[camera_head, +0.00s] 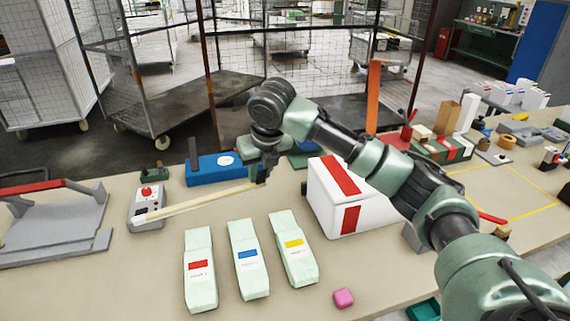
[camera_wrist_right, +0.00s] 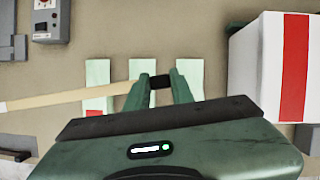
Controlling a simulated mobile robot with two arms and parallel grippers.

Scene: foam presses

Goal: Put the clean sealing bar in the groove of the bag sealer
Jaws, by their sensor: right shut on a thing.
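A long pale tan sealing bar (camera_head: 200,200) is held by one end in my right gripper (camera_head: 263,176), which is shut on it. The bar reaches left over the table, its white far end by the grey control box. It also shows in the right wrist view (camera_wrist_right: 70,96), with a dark end between the fingertips (camera_wrist_right: 160,82). The bag sealer (camera_head: 60,235), grey with a red-gripped arm, stands at the far left, partly cut off, apart from the bar. I cannot make out its groove. My left gripper is out of view.
A grey control box (camera_head: 147,205) with a red knob stands right of the sealer. Several pale green bags (camera_head: 246,270) lie in front. A white box with red bands (camera_head: 325,200) stands to the right, a blue box (camera_head: 205,172) behind. A pink block (camera_head: 343,298) lies near the front.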

